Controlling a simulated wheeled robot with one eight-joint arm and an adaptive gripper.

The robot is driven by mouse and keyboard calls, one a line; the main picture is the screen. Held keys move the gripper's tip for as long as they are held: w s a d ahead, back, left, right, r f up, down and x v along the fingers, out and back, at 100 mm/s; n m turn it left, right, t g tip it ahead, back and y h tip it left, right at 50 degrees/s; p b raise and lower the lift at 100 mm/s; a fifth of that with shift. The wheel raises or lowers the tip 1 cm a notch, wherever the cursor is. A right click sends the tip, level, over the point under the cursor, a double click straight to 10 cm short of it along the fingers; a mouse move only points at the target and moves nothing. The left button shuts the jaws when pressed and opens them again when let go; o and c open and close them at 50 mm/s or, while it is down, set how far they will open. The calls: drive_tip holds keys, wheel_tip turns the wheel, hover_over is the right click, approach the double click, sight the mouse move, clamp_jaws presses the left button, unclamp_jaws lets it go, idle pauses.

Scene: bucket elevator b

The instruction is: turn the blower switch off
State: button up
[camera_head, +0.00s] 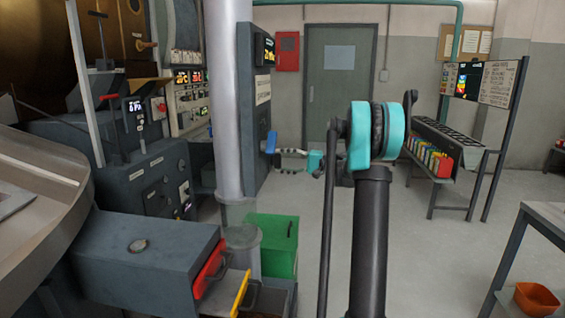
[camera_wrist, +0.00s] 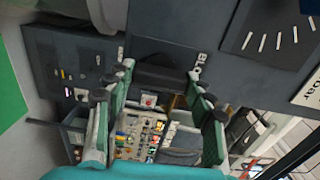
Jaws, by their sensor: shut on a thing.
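A tall dark panel (camera_head: 258,90) with a lit display stands beside the pale column. In the wrist view the two fingers of my gripper (camera_wrist: 163,82) lie on either side of a dark block-like handle (camera_wrist: 162,70) on the grey panel. I take this handle to be the blower switch; its colour is hard to read in shadow. Small pale labels sit on both sides of it. My gripper is shut on it. The fingers partly hide the handle's ends.
An open drawer unit (camera_head: 140,255) with red and yellow fronts and a green box (camera_head: 272,243) stand low in front of the panel. The floor between is clear.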

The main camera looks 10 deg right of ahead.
idle(0.4)
drive_tip(key=o, duration=1.2)
drive_tip(key=shift+c, duration=0.2)
drive_tip(key=v, duration=1.2)
